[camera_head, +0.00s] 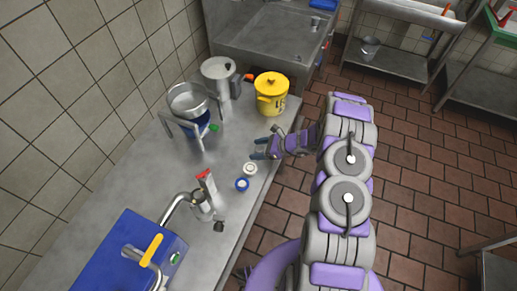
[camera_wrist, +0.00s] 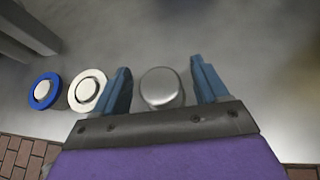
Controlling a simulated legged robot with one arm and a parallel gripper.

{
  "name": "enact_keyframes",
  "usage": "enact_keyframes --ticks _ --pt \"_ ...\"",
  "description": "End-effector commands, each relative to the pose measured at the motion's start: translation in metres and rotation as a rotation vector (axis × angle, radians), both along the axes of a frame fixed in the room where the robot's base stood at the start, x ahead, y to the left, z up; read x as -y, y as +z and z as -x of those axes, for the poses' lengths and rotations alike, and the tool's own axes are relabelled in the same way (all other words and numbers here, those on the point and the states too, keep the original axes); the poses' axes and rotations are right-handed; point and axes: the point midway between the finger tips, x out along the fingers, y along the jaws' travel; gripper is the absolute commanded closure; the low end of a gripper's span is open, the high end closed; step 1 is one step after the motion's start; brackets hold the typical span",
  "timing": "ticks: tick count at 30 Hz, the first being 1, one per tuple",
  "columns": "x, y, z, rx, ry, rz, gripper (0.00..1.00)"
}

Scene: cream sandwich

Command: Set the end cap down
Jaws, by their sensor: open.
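My gripper (camera_head: 256,149) is open low over the counter's right edge, with its two blue fingers spread. In the wrist view, a round silver metal piece (camera_wrist: 161,87), which looks like the end cap, stands between the fingers (camera_wrist: 161,82). A gap shows on each side of it, so neither finger grips it. I cannot make it out in the head view. A white ring-shaped piece (camera_head: 250,169) lies beside the gripper, and a blue ring with a white centre (camera_head: 242,184) lies next to it. Both also show left of the fingers in the wrist view, white (camera_wrist: 87,90) and blue (camera_wrist: 45,91).
The steel counter (camera_head: 130,190) also holds a yellow lidded pot (camera_head: 271,93), a steel funnel on a stand (camera_head: 188,101), a metal canister (camera_head: 218,72), a red-topped metal device (camera_head: 205,190) and a blue machine (camera_head: 135,250). Bare counter lies left of the gripper.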

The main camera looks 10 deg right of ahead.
Motion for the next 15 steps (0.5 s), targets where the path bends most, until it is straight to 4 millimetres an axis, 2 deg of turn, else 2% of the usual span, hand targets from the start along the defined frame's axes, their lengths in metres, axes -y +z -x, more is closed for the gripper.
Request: enact_keyframes --ticks 4,8,15 --pt "0.002 0.002 0.001 0.0 -0.001 0.0 0.27" --pt "0.014 0.011 0.006 0.0 -0.002 0.0 0.27" --pt "0.053 0.035 0.025 0.0 -0.004 0.0 0.27"
